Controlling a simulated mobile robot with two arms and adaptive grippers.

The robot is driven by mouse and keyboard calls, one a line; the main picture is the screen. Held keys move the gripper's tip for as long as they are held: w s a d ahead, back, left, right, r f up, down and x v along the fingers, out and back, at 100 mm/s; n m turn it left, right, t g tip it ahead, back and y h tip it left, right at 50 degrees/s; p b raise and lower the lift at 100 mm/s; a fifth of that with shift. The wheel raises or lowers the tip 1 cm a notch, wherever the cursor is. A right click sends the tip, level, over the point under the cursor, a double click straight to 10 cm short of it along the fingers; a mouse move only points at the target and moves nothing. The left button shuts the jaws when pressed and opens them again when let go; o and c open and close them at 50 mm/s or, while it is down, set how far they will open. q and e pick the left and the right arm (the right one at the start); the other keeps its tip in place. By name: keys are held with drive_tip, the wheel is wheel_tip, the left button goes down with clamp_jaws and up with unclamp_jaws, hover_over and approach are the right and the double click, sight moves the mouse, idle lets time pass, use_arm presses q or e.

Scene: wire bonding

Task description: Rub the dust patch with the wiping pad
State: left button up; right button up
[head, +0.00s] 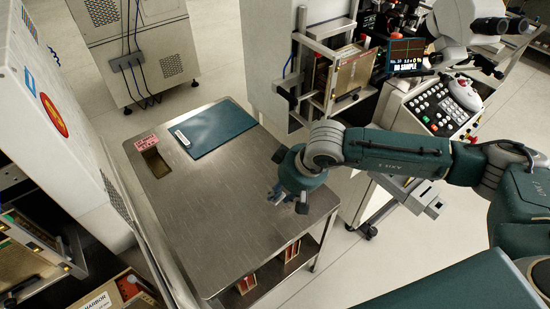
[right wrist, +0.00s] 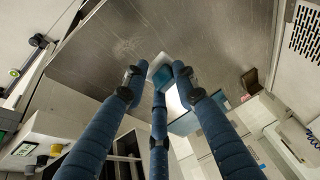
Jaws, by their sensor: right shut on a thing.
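My right gripper (head: 288,199) is over the right side of the steel table (head: 215,235) in the head view, pointing down. In the right wrist view its three blue fingers (right wrist: 157,80) are closed around a small white and blue pad (right wrist: 161,70), taken as the wiping pad. A faint pale, streaky patch (right wrist: 125,45) on the steel looks like the dust patch, a little to the left of the pad. Whether the pad touches the table I cannot tell. In the head view the pad is hidden by the gripper, and the patch is not clear. My left gripper is not in view.
A dark blue mat (head: 225,130) with a small white strip (head: 182,138) lies at the table's back. A machine with a keypad (head: 436,108) stands at right. The table's front is clear.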

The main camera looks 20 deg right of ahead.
sight(281, 199)
drive_tip(key=shift+w+a+r, duration=0.1)
drive_tip(key=shift+w, duration=0.15)
drive_tip(key=shift+w+a+f, duration=0.1)
drive_tip(key=shift+a+f, duration=0.05)
drive_tip(key=shift+f, duration=0.05)
drive_tip(key=shift+f+b, duration=0.35)
drive_tip(key=shift+f, duration=0.25)
drive_tip(key=shift+f+b, duration=0.7)
drive_tip(key=shift+f, duration=1.05)
